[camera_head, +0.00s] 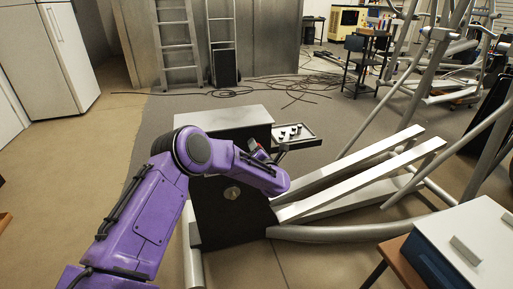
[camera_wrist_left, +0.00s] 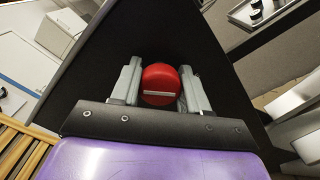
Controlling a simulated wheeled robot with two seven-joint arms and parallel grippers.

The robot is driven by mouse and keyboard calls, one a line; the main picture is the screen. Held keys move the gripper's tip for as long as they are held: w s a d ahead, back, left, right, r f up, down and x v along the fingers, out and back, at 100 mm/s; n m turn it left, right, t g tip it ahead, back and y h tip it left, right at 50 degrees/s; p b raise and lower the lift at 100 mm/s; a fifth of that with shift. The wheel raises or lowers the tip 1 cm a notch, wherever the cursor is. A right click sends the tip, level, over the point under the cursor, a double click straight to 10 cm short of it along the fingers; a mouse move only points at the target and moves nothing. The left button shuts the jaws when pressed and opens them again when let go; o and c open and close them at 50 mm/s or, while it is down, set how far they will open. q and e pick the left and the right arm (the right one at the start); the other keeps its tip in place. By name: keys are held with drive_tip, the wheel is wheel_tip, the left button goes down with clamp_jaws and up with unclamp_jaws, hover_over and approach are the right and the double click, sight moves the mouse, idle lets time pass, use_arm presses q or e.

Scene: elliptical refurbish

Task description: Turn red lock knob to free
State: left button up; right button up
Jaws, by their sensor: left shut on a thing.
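The red lock knob (camera_wrist_left: 160,78) is round with a pale bar across its face. It sits on the black side panel (camera_wrist_left: 110,50) of the machine housing. My left gripper (camera_wrist_left: 160,88) has one grey finger on each side of the knob and is shut on it. In the head view my purple left arm reaches over the housing (camera_head: 235,215), and the left gripper (camera_head: 265,152) shows small near its far side. A bit of red shows there, mostly hidden by the wrist. My right gripper is not in view.
A small tray with dark knobs (camera_head: 293,133) sticks out at the housing's right. Pale pedal rails (camera_head: 360,165) and grey tubes extend right. A blue drawer box (camera_head: 470,250) stands at the lower right. Cables (camera_head: 300,90) lie on the floor behind. Floor at left is clear.

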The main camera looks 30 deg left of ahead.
use_arm(q)
drive_tip(key=m, duration=0.2)
drive_tip(key=m+p, duration=0.1)
drive_tip(key=m, duration=0.1)
drive_tip(key=shift+w+d+r+m, duration=0.1)
drive_tip(key=shift+d+r+m, duration=0.05)
drive_tip(key=shift+m, duration=0.15)
drive_tip(key=shift+m+p, duration=0.45)
drive_tip(key=shift+m, duration=1.05)
drive_tip(key=o, duration=1)
drive_tip(key=shift+w+d+f, duration=0.1)
drive_tip(key=shift+f, duration=0.1)
drive_tip(key=p+v, duration=0.1)
drive_tip(key=v, duration=0.9)
drive_tip(key=shift+s, duration=0.35)
